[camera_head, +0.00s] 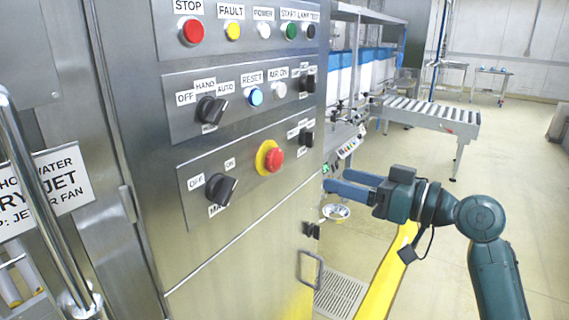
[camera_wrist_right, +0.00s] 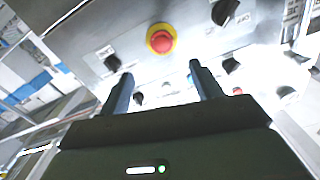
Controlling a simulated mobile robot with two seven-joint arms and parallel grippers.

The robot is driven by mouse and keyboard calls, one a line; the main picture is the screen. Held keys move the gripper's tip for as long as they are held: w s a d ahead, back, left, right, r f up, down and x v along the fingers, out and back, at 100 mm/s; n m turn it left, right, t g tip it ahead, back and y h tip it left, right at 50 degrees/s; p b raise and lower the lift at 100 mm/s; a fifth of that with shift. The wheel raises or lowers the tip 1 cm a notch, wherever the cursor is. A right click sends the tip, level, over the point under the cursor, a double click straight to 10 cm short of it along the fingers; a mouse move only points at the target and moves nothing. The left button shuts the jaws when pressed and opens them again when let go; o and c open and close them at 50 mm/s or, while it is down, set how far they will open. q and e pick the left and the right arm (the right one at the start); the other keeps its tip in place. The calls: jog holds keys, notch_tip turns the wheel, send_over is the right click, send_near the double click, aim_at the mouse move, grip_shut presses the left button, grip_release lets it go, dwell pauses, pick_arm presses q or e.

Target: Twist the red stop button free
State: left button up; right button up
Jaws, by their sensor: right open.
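The red mushroom stop button (camera_head: 275,159) sits on a yellow collar on the lower steel panel, right of a black rotary switch. In the right wrist view the red button (camera_wrist_right: 161,44) is beyond the fingertips, roughly centred between them. My right gripper (camera_head: 336,181) is right of the panel in the head view, its blue fingers pointing left toward the cabinet. In the right wrist view the gripper (camera_wrist_right: 161,70) is open with nothing between its fingers, apart from the button. My left gripper is not in view.
A flat red button (camera_head: 193,31) under a STOP label is on the upper panel. Black rotary switches (camera_head: 221,188) and (camera_head: 211,110) protrude at left. A cabinet handle (camera_head: 311,269) is below. A roller conveyor (camera_head: 430,114) stands behind, with open floor at right.

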aim_at(280, 162)
jog(key=p+x, duration=0.2)
jog(key=x, duration=1)
jog(key=shift+s+a+r, duration=0.1)
jog(key=shift+r, duration=0.1)
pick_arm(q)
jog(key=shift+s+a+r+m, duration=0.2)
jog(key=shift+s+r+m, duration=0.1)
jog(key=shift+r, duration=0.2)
pick_arm(e)
jog(key=shift+w+a+f, duration=0.1)
jog(key=shift+w+a, duration=0.2)
jog(key=shift+a, duration=0.1)
jog(key=shift+c, duration=0.6)
